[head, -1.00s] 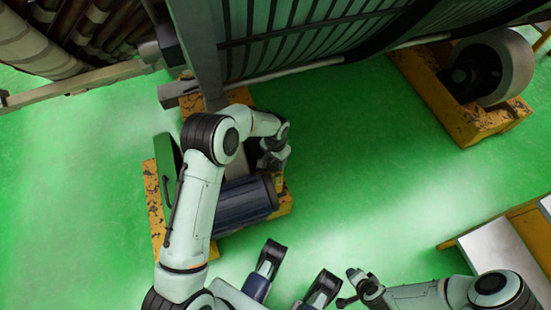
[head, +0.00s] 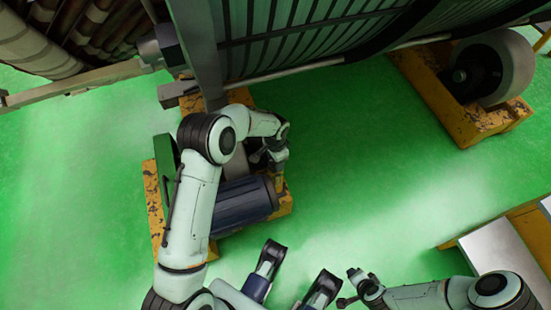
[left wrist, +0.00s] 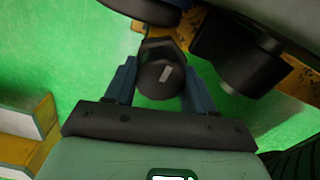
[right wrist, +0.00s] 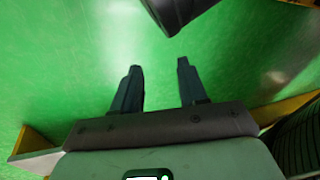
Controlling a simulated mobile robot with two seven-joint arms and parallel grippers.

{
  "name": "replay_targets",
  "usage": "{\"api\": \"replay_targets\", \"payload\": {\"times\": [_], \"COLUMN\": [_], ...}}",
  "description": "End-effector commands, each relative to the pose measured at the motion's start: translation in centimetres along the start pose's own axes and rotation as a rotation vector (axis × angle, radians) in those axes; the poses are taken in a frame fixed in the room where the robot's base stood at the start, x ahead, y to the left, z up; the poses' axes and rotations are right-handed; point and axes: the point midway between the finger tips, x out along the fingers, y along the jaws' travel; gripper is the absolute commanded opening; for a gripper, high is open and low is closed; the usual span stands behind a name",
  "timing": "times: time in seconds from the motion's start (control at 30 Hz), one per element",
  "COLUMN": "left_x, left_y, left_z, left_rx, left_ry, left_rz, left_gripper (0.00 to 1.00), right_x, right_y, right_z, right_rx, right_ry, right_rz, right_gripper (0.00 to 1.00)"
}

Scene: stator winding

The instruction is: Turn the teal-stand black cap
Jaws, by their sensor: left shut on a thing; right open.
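The black cap (left wrist: 160,75) has a pale grey mark on its face and sits between the two blue fingers of my left gripper (left wrist: 158,84) in the left wrist view. The gripper is shut on the cap's sides. In the head view my left gripper (head: 281,172) reaches down beside a dark blue cylinder (head: 245,203), and I cannot make out the cap there. I cannot clearly identify a teal stand. My right gripper (right wrist: 159,70) is open and empty over the green floor. In the head view my right gripper (head: 346,288) is at the bottom, away from the cap.
A worn yellow base (head: 153,200) lies under the blue cylinder. A large dark ribbed machine (head: 300,45) fills the top. A yellow block with a grey roller (head: 508,70) stands at the upper right, and a yellow step (head: 530,228) at the right. Green floor between them is clear.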

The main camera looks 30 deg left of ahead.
Motion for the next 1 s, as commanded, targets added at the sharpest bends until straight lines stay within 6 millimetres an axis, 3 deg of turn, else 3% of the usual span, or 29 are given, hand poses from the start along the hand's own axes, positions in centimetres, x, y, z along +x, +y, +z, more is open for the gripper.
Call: {"api": "replay_targets", "payload": {"times": [0.13,0.17,0.2,0.23,0.63,1.0], "left_x": [0.1,0.1,0.1,0.1,-0.9,-8.7], "left_y": [0.0,0.0,0.0,0.0,0.0,0.0], "left_z": [0.1,0.1,0.1,0.1,0.0,0.0], "left_rx": [-0.001,-0.001,-0.001,-0.002,-0.002,-0.003], "left_ry": [-0.003,-0.003,-0.003,-0.003,0.0,0.002], "left_rz": [0.001,0.001,0.001,0.001,-0.001,-0.002], "left_gripper": [0.24,0.61,0.74,0.8,0.8,0.8], "right_x": [0.0,0.0,0.0,0.0,-0.3,-2.8], "right_y": [0.0,0.0,0.0,0.0,-0.1,-0.9], "right_z": [0.0,0.0,0.0,0.0,0.3,3.0], "right_rx": [0.0,0.0,0.0,0.0,-0.001,-0.007], "right_ry": [0.0,0.0,0.0,0.0,-0.008,-0.094], "right_rz": [0.0,0.0,0.0,0.0,-0.001,-0.007], "right_gripper": [0.43,0.43,0.43,0.43,0.43,0.43]}}
